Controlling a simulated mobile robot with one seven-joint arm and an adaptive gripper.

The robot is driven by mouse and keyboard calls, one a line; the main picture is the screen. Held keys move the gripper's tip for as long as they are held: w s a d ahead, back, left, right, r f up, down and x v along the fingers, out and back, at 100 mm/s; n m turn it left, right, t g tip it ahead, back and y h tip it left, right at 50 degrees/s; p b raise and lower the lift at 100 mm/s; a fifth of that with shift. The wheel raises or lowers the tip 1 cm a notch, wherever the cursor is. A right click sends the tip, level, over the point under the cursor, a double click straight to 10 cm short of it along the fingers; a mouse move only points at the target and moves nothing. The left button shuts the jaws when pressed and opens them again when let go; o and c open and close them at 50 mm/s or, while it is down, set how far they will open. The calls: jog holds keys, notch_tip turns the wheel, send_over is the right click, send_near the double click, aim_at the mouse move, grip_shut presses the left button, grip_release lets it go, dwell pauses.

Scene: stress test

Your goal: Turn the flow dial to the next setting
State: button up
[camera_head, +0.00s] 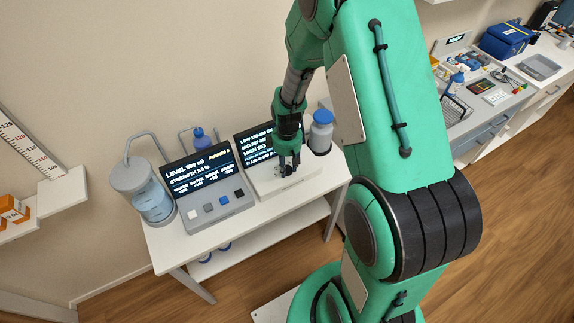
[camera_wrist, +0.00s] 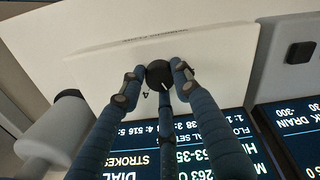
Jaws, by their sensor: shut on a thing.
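The flow dial (camera_wrist: 159,74) is a small round black knob with a light pointer mark, on a white sloped panel (camera_wrist: 90,62). My gripper (camera_wrist: 158,80) is shut on the dial, with blue-grey fingers on its left and right sides and a third finger over it. In the head view my gripper (camera_head: 289,168) reaches down to the white dial unit (camera_head: 300,182), and its fingers mostly hide the dial. A dark screen (camera_head: 253,146) with white and blue text stands behind the panel, partly covered by my arm.
A grey console (camera_head: 215,217) with several buttons and its own screen (camera_head: 201,171) stands just left. A clear water vessel (camera_head: 152,200) is at the table's left end. A blue-capped bottle (camera_head: 321,131) stands close to the right of my gripper. The white table's (camera_head: 160,238) front edge is near.

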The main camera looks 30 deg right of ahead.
aim_at(287, 168)
jog(key=m+p, duration=0.1)
jog(key=m, duration=0.5)
jog(key=shift+m, duration=0.3)
jog(key=m+p, duration=0.1)
jog(key=m, duration=0.4)
jog(key=shift+m, duration=0.4)
jog(key=o, duration=1.2)
jog(key=shift+c, duration=0.2)
jog(key=shift+r, duration=0.15)
notch_tip(287, 168, up, 12)
